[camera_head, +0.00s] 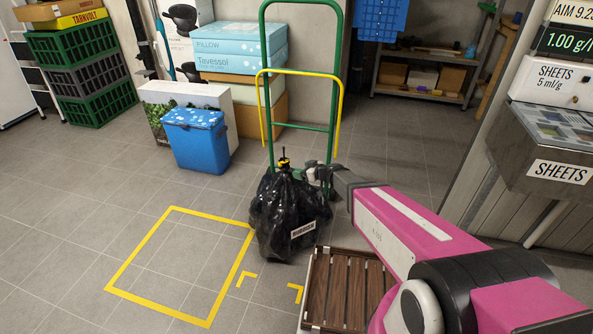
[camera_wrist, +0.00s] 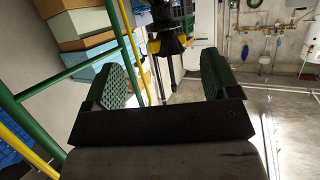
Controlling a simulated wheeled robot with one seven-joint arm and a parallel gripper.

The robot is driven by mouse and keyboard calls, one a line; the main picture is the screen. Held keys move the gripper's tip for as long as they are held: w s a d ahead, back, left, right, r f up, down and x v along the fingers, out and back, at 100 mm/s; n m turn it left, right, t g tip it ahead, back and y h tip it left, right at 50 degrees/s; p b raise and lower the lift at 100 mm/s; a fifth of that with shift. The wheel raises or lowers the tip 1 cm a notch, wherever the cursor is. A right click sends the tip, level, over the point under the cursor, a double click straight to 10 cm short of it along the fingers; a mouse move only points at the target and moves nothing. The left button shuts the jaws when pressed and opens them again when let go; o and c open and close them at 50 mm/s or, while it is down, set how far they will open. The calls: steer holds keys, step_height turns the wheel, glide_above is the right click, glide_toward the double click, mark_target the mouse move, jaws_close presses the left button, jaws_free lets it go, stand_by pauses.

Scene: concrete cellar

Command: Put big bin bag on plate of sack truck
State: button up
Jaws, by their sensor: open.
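The big bin bag (camera_head: 285,215) is black and shiny with a white label. It stands upright at the foot of the sack truck (camera_head: 331,110), which has a green frame and a yellow hoop. The plate is hidden, so I cannot tell whether the bag rests on it or on the floor. The bag's gathered neck has a yellow band. My gripper (camera_head: 312,174) is at the right of the neck in the head view. In the wrist view my gripper (camera_wrist: 165,78) is open and its green pads are apart. A black-and-yellow piece, seemingly the neck (camera_wrist: 172,42), shows beyond them.
A slatted wooden platform (camera_head: 346,288) lies right of the bag. A yellow floor square (camera_head: 117,289) and corner marks lie left and front. A blue bin (camera_head: 195,142) and boxes (camera_head: 240,55) stand behind left.

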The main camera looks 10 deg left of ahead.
steer(key=s+d+r+m+g+h, duration=0.2)
steer(key=s+d+m+h, duration=0.2)
steer(key=d, duration=0.7)
steer(key=s+d+r+m+g+h, duration=0.2)
steer(key=s+d+r+m+h, duration=0.1)
steer(key=s+d, duration=0.6)
steer(key=s+d+r+m+g+h, duration=0.2)
steer(key=s+d+m+h, duration=0.3)
steer(key=d, duration=1)
steer(key=shift+s+r, duration=0.7)
steer(key=shift+s, duration=0.15)
